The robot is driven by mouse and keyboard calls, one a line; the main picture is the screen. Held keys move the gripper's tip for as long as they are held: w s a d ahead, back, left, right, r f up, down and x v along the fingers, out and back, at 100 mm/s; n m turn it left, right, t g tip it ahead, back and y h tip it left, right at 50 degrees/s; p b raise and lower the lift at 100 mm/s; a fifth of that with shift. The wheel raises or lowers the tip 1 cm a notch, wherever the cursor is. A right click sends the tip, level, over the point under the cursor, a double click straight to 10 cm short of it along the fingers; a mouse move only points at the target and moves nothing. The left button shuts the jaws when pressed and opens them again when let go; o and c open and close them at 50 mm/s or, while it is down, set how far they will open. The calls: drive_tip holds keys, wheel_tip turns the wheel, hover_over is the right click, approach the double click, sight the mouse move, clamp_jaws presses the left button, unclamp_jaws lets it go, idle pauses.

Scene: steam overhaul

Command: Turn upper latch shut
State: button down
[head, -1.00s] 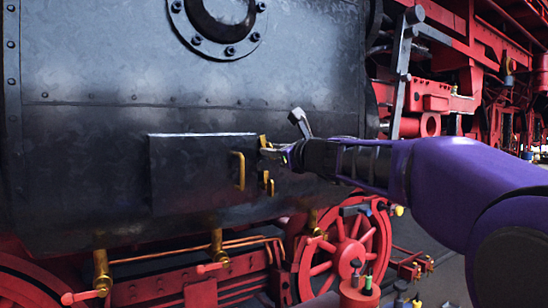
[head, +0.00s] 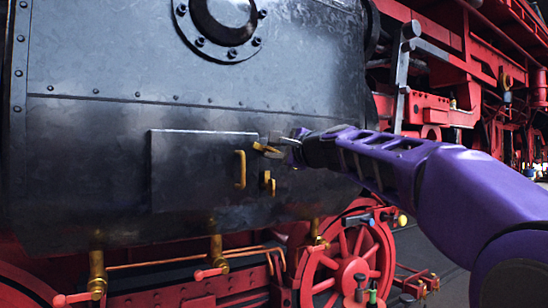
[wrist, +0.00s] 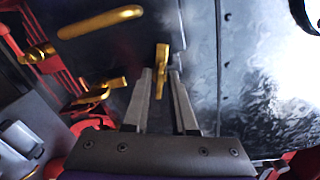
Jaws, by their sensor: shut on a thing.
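The upper latch (head: 267,149) is a small brass bar at the upper right edge of the dark rectangular door (head: 200,175). It lies nearly level, tilted slightly down to the right. In the wrist view the upper latch (wrist: 162,56) reaches between my fingertips. My gripper (head: 285,145) is shut on it from the right; the gripper also shows in the wrist view (wrist: 161,76), one finger on each side of the brass. The lower latch (head: 268,181) stands roughly upright below and shows in the wrist view (wrist: 97,91).
A brass handle (head: 240,170) stands out from the door, left of the latches. A riveted round flange (head: 222,18) sits above. Red wheels and brass pipework (head: 215,250) lie below the dark casing. Red framework (head: 430,108) stands at the right behind my arm.

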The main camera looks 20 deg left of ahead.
drive_tip(key=shift+n+b, duration=0.65)
drive_tip(key=shift+n, duration=1.25)
drive_tip(key=c, duration=1)
unclamp_jaws()
drive_tip(key=shift+o, duration=0.2)
drive_tip(key=shift+s+d, duration=0.1)
